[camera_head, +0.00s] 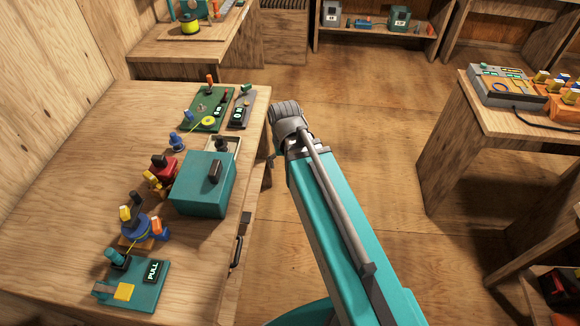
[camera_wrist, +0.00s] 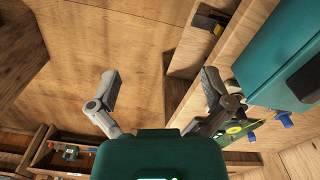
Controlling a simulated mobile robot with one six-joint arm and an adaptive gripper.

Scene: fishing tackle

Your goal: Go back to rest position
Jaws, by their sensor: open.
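My gripper (camera_wrist: 159,75) shows in the wrist view with its two grey fingers spread wide and nothing between them. The floor and the workbench side lie behind the fingers. A teal box (camera_wrist: 268,60) is to the right of the right finger, apart from it as far as I can tell. In the head view my teal arm reaches up the middle, beside the workbench's right edge; the gripper itself is hidden there.
The left workbench (camera_head: 65,205) holds the teal box (camera_head: 192,190), a green board (camera_head: 190,123), a PULL panel (camera_head: 140,290) and several small reels. Another table (camera_head: 480,122) with devices stands at right. The floor (camera_head: 370,150) between them is open.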

